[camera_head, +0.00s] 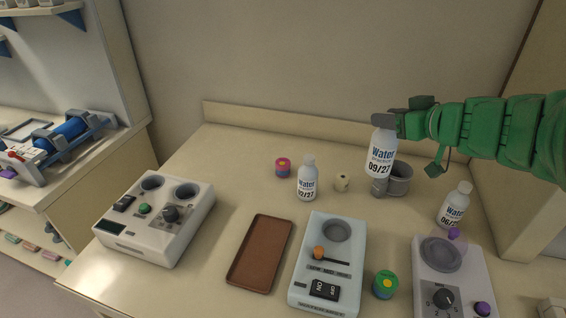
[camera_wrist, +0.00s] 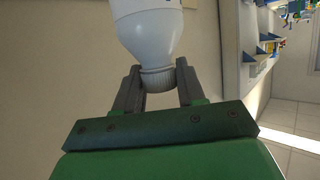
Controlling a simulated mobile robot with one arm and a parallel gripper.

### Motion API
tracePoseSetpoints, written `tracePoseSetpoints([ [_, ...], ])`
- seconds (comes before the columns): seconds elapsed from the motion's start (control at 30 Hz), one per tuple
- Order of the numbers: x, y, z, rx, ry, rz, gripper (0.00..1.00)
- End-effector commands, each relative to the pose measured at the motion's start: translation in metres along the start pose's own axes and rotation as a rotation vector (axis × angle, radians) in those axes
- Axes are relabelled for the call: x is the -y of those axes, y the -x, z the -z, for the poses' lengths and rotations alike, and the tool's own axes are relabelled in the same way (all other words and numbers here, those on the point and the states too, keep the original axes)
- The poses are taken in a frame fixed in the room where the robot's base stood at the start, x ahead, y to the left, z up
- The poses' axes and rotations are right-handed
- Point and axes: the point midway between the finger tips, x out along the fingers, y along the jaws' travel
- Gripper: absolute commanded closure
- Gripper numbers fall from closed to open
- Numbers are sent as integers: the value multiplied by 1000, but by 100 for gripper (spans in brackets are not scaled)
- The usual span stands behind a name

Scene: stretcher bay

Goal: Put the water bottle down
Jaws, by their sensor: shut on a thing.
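My gripper (camera_head: 386,121) is shut on the cap of a white water bottle (camera_head: 380,155) labelled "Water 09/27". The bottle hangs upright below the fingers. The wrist view shows its grey ribbed cap (camera_wrist: 158,79) between the two fingers and the white bottle body (camera_wrist: 148,35) beyond. In the head view the bottle is in front of the back part of the table (camera_head: 240,165) and appears raised above it. Its base partly overlaps a small grey object (camera_head: 379,188).
A grey cup (camera_head: 400,180) is just right of the held bottle. A brown tray (camera_head: 244,277), green-lidded jar (camera_head: 385,284) and devices (camera_head: 180,240) (camera_head: 342,258) (camera_head: 425,286) occupy the front. Bare table lies around the tray.

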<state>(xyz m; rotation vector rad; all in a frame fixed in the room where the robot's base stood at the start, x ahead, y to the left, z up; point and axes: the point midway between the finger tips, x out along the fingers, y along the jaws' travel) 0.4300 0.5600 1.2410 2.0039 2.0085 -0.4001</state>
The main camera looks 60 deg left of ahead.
Motion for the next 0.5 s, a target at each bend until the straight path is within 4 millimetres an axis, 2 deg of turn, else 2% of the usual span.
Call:
tracePoseSetpoints([
  [0.03,4,-14,6,3,11,23,100],
  [0.17,24,-49,25,3,41,89,100],
  [0.3,58,-92,40,2,75,182,100],
  [0.5,108,-138,51,2,121,291,100],
])
